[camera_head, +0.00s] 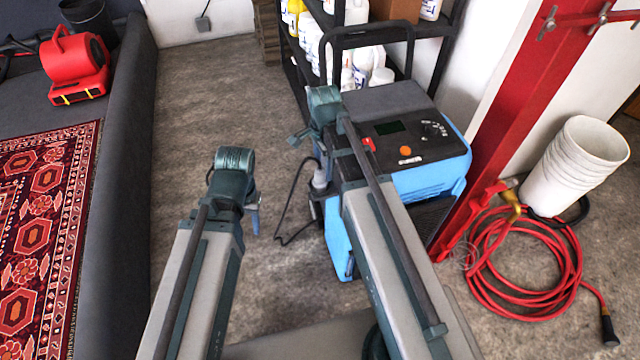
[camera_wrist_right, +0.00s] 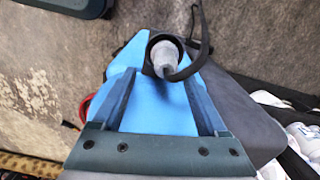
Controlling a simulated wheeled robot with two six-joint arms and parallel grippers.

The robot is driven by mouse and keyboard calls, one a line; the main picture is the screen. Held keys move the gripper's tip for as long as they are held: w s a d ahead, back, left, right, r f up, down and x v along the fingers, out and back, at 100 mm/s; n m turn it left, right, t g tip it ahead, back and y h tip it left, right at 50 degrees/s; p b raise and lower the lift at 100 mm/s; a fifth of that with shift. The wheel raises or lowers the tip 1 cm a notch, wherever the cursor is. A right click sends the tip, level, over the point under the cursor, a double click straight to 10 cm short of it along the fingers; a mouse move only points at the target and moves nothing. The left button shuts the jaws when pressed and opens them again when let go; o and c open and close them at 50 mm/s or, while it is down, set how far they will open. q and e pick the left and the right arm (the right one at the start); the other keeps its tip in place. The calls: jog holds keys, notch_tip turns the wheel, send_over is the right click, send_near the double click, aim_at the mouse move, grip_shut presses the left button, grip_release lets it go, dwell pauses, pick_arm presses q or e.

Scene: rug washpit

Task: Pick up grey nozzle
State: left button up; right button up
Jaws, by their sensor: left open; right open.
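The grey nozzle (camera_head: 320,178) sits upright in a black ring holder on the side of the blue machine (camera_head: 343,240). In the right wrist view the nozzle (camera_wrist_right: 165,54) shows inside the black ring, just beyond and between my open fingertips. My right gripper (camera_wrist_right: 159,78) is open and empty over the blue machine. In the head view my right gripper (camera_head: 298,138) shows only in part, above and left of the nozzle. My left gripper (camera_head: 252,222) hangs to the left of the machine, apart from it, open with nothing seen in it.
A black shelf cart (camera_head: 375,32) with white bottles stands behind the machine. A red post (camera_head: 520,110), coiled red hose (camera_head: 480,260) and stacked white buckets (camera_head: 575,165) are at right. A red blower (camera_head: 75,68) and patterned rug (camera_head: 40,230) lie left of the dark pit wall (camera_head: 125,170).

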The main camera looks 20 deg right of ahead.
aim_at(320, 168)
jog(key=f+b, duration=0.5)
jog(key=shift+w+a+f, duration=0.15)
jog(key=shift+w+a, duration=0.15)
grip_shut()
